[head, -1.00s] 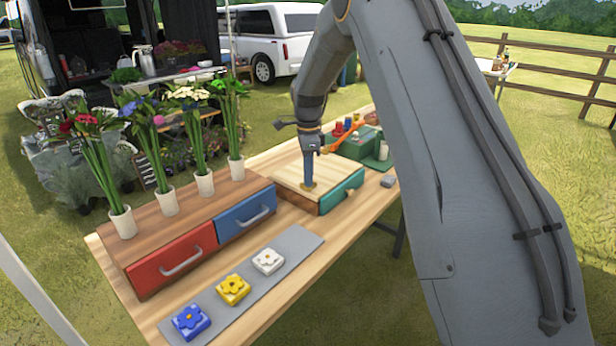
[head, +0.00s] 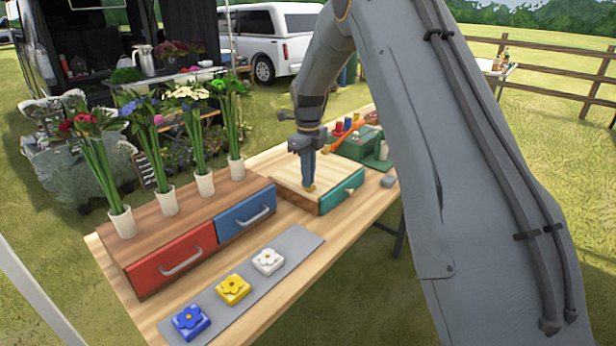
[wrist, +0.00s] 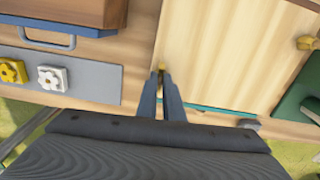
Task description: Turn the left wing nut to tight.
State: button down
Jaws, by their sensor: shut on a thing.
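My gripper (head: 309,182) points down at the pale wooden board (head: 285,182) on the low box. Its fingers are shut on the left wing nut (wrist: 161,68), a small brass-coloured piece near the board's front left. In the wrist view my gripper (wrist: 161,76) hides most of this nut, so the angle of its wings cannot be told. A second brass-coloured wing nut (wrist: 307,42) stands at the right of the board, apart from my gripper.
A teal front (head: 340,193) closes the box. Left of it is a wooden cabinet with a blue drawer (head: 245,217) and a red drawer (head: 172,258), topped by flower vases. A green box (head: 356,147) stands to the right. Flower tiles lie on a grey mat (head: 298,240).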

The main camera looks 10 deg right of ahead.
jog(key=shift+w+r+m, duration=0.15)
jog(key=shift+r+m, duration=0.15)
jog(key=shift+m, duration=0.1)
jog(key=c, duration=1.7)
grip_release()
jog(key=shift+c, duration=0.2)
jog(key=shift+o, duration=0.6)
jog(key=shift+f, duration=0.2)
notch_tip(320, 180, up, 8)
jog(key=b, duration=0.2)
jog(key=shift+s, duration=0.2)
